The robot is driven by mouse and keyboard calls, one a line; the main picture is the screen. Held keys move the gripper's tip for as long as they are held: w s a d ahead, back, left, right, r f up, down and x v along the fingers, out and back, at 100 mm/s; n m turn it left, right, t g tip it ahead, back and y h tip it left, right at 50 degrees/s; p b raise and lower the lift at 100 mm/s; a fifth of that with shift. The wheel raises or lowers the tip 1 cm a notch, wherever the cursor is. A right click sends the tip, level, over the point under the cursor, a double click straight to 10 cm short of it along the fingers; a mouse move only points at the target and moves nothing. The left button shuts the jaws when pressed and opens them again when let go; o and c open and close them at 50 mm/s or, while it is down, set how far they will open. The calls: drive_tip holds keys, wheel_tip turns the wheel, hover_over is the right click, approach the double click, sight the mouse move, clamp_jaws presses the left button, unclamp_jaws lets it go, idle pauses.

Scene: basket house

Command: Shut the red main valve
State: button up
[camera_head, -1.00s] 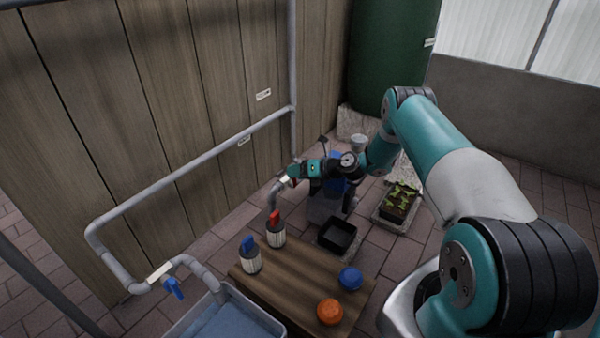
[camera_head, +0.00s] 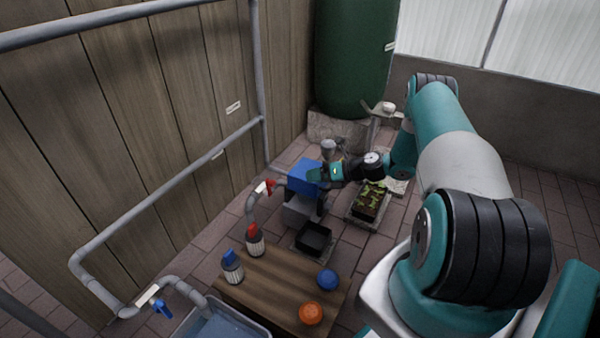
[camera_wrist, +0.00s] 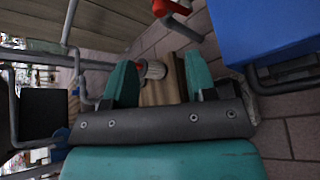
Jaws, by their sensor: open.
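The red main valve (camera_head: 266,187) sits on the grey pipe beside the wooden wall, above the pipe's downward bend. Its red handle also shows at the top of the wrist view (camera_wrist: 172,8). The handle's angle to the pipe is too small to tell. My gripper (camera_head: 314,174) is to the right of the valve, over the blue box, and apart from the handle. In the wrist view my gripper (camera_wrist: 160,75) has its two teal fingers spread, with nothing held between them.
A blue box (camera_head: 304,177) stands right of the valve. A wooden table (camera_head: 275,285) holds a red-capped bottle (camera_head: 255,241), a blue-capped bottle (camera_head: 232,266), a blue ball (camera_head: 327,279) and an orange ball (camera_head: 311,313). A blue-handled valve (camera_head: 161,306) is at lower left.

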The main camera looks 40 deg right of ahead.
drive_tip(key=shift+v, duration=0.75)
